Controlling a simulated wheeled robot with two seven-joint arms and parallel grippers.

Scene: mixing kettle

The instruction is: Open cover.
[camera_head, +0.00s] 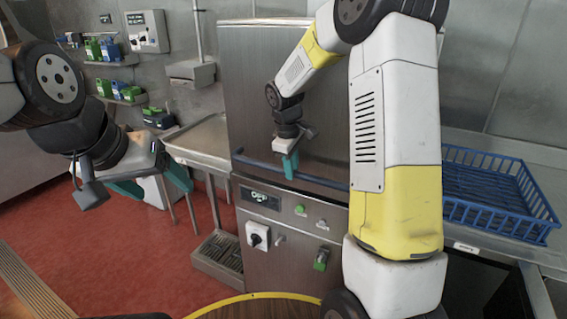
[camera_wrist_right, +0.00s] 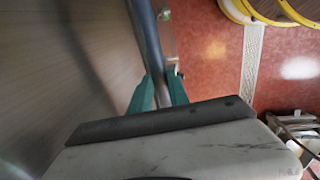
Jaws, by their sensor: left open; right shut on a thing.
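The steel cover (camera_head: 247,90) is the tall front of the machine and is down above its control panel. A dark blue handle bar (camera_head: 258,167) runs along its lower edge. My right gripper (camera_head: 290,165) is shut on this handle near its middle. In the right wrist view the handle (camera_wrist_right: 148,45) passes between the teal fingers of the right gripper (camera_wrist_right: 160,92). My left gripper (camera_head: 155,185) is open and empty, out to the left in front of the steel side table. My right arm hides the right part of the cover.
The control panel (camera_head: 282,213) with a dial and buttons is below the handle. A blue basket (camera_head: 500,190) stands on the counter at right. A steel side table (camera_head: 205,140) stands at left. Red floor is free at lower left.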

